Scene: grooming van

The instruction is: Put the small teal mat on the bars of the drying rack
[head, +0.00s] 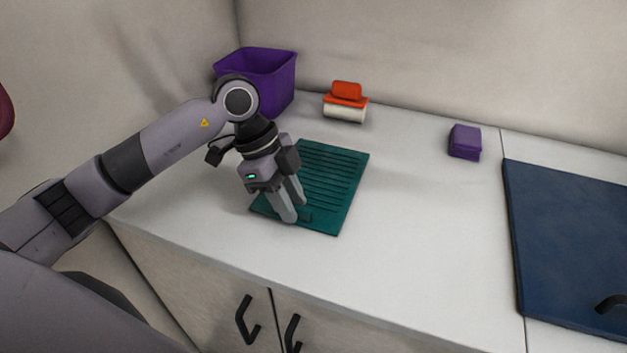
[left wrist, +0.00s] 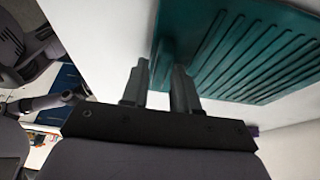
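The teal mat (head: 335,185) lies flat on the white counter, with raised ribs across it and a small tab near its front edge. It also shows in the left wrist view (left wrist: 240,55). My left gripper (head: 297,212) points down over the mat's near edge, beside the tab. In the left wrist view its two fingers (left wrist: 160,88) are apart, with the tab in line with the gap between them. I cannot tell whether the fingers touch the tab. I cannot make out my right gripper. No drying rack can be made out.
A purple bin (head: 280,75) stands at the back left. A red-topped brush or roller (head: 345,103) and a purple folded stack (head: 465,142) lie along the back. A dark blue mat (head: 575,240) covers the right side. The counter's middle is clear.

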